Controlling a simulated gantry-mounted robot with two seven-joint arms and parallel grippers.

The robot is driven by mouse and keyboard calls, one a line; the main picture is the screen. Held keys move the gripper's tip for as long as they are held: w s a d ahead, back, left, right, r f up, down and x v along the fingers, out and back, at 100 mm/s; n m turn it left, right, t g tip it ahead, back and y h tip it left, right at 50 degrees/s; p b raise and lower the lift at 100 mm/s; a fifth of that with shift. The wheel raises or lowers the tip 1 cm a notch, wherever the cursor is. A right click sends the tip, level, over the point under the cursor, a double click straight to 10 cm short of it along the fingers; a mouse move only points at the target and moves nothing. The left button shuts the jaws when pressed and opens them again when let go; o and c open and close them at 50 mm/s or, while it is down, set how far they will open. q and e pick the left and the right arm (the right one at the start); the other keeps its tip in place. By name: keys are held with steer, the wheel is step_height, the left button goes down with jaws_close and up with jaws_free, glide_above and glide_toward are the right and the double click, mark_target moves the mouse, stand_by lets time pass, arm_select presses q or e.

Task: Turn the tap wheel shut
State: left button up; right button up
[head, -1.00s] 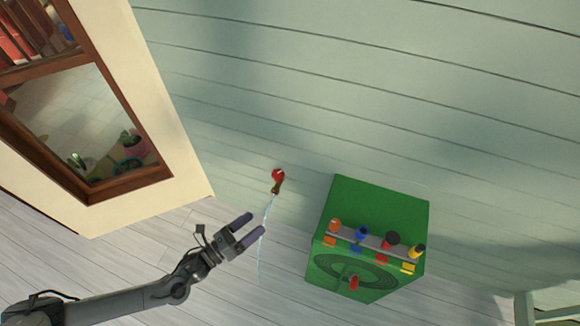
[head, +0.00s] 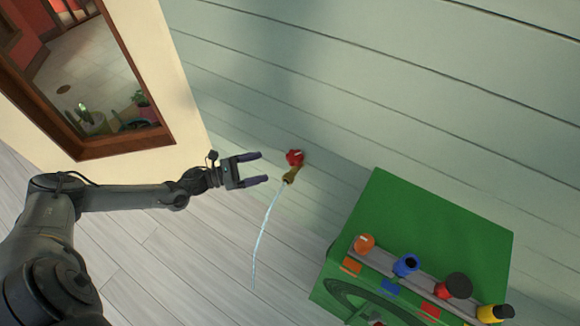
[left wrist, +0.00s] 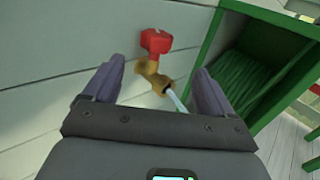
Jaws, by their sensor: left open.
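The tap's red wheel (head: 294,157) sits on a brass tap body (head: 291,175) at the pale green plank wall. A thin stream of water (head: 264,228) runs from the spout toward the floor. My left gripper (head: 263,168) is open and empty, just left of the tap, its fingers pointing at it. In the left wrist view the red wheel (left wrist: 156,41) and the brass spout (left wrist: 155,76) show beyond and between the open fingers (left wrist: 154,88), not touching them. My right gripper is not in view.
A green box (head: 430,235) stands right of the tap, with orange, blue, red and yellow fittings along its front. A cream wall with a brown-framed window (head: 120,146) is at the left. Wooden floor (head: 180,265) lies open below the tap.

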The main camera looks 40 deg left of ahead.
mark_target(290, 156)
arm_select(q)
steer(key=b+x, duration=0.1)
steer(key=x, duration=0.2)
steer(key=b+x, duration=0.1)
steer(key=x, duration=0.3)
steer(key=b+x, duration=0.1)
steer(key=x, duration=0.2)
steer(key=shift+w+a+b, duration=0.15)
steer(key=shift+w+b, duration=0.15)
steer(key=shift+b, duration=0.05)
steer(key=shift+w+d, duration=0.35)
steer(key=shift+w, duration=0.05)
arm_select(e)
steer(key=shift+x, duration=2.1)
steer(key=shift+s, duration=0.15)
